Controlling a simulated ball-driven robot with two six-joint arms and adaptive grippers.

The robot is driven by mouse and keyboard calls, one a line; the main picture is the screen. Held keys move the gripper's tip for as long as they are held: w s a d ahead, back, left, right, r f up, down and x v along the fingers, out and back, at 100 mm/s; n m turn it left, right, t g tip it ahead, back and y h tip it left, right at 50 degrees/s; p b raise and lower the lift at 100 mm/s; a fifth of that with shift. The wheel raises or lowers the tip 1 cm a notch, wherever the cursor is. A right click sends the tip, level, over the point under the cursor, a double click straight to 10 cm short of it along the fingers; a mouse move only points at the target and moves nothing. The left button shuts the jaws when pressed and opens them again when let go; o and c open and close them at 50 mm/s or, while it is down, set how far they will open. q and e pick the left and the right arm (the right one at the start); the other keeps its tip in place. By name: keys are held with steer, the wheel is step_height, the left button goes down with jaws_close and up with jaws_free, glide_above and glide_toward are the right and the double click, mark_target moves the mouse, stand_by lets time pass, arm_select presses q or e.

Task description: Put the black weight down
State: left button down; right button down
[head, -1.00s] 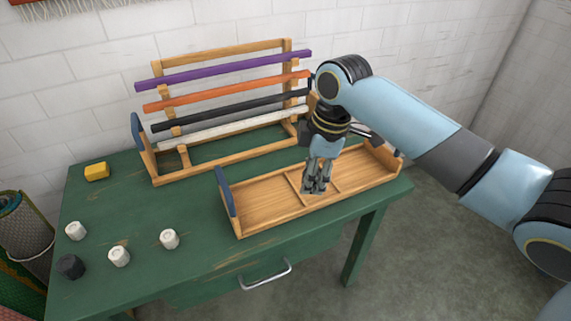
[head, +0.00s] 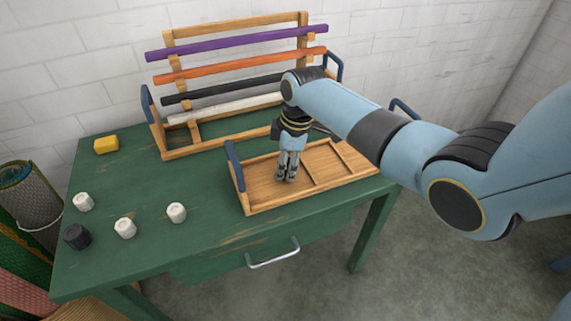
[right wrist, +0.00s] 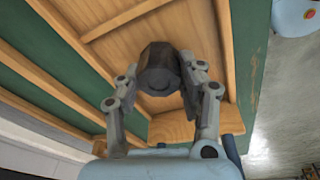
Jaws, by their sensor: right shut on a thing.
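My right gripper (head: 287,179) points down over the left compartment of the wooden tray (head: 325,165). It is shut on a dark, faceted weight, which shows between the fingers in the right wrist view (right wrist: 160,70). In the head view the fingers hide most of this weight. I cannot tell whether it touches the tray floor. Another black weight (head: 76,236) stands on the green table at the front left. My left gripper is not in view.
White weights (head: 176,212) stand on the left part of the green table (head: 200,250), with a yellow block (head: 106,145) behind them. A wooden rack (head: 168,140) with purple, orange, black and white bars stands behind the tray. The tray has a blue handle (head: 235,165) at its left end.

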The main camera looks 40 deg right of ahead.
steer(key=c, duration=0.8)
jaws_free()
step_height(320, 180, up, 12)
steer(key=s+d+p, duration=0.1)
steer(key=p, duration=0.1)
steer(key=shift+s, duration=0.3)
steer(key=shift+d, duration=0.1)
